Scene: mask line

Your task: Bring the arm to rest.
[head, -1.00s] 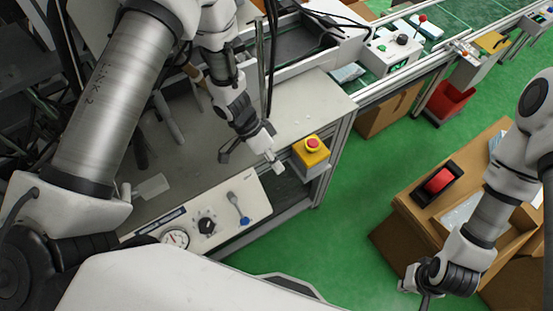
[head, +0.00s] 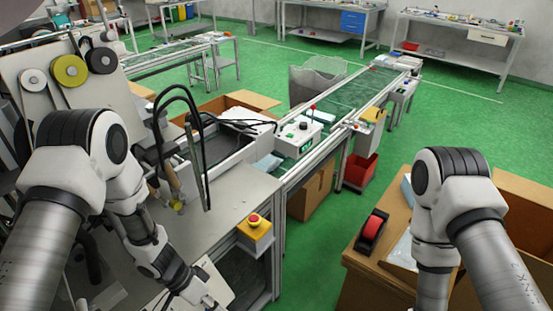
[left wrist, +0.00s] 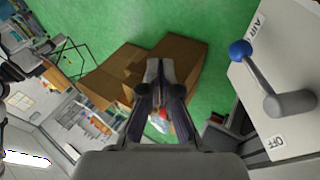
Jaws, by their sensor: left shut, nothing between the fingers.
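My left arm comes in from the left in the head view and reaches down over the grey machine table (head: 225,205). Its gripper is at the bottom edge there, partly cut off. In the left wrist view my left gripper (left wrist: 160,78) is shut with nothing between its fingers. An air valve lever with a blue knob (left wrist: 241,50) is to its right on a pale panel (left wrist: 285,70), apart from the fingers. My right arm hangs down at the right of the head view; its gripper is out of the picture.
A yellow box with a red button (head: 254,230) is on the table's front right side. A conveyor (head: 335,105) runs behind. Green floor (head: 315,255) lies open between.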

